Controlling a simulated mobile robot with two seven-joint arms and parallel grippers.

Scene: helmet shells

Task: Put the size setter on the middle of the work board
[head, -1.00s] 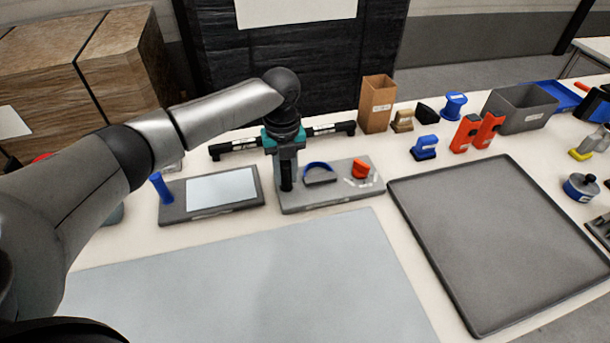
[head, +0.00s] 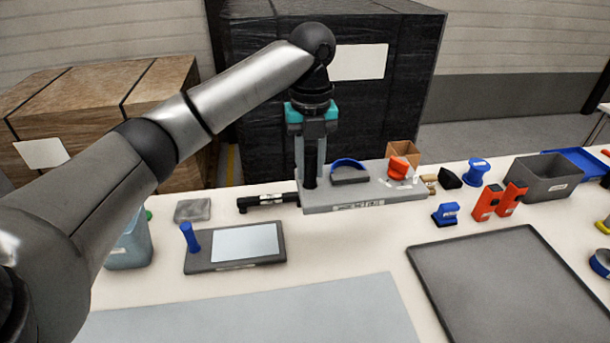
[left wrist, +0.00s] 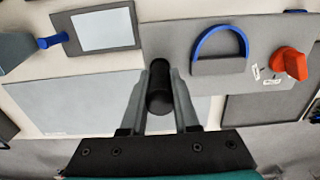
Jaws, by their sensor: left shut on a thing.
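The size setter (head: 345,196) is a grey plate with a black upright post, a blue arch and an orange-red knob. My left gripper (head: 311,181) is shut on its black post and holds the plate up, roughly level, above the back of the table. In the left wrist view the post (left wrist: 160,88) sits between the fingers, and the plate (left wrist: 190,36) extends to the right. The work board, as I take it, is the pale grey flat sheet (head: 270,318) at the front, bare where it shows; it also shows in the left wrist view (left wrist: 85,104). My right gripper is not in view.
A dark panel with a pale screen and blue peg (head: 205,261) lies behind the board. A dark rimmed tray (head: 500,280) is to its right. A black bar (head: 268,200) is partly hidden by the plate. Red and blue parts (head: 487,203) and a grey bin (head: 545,180) stand back right.

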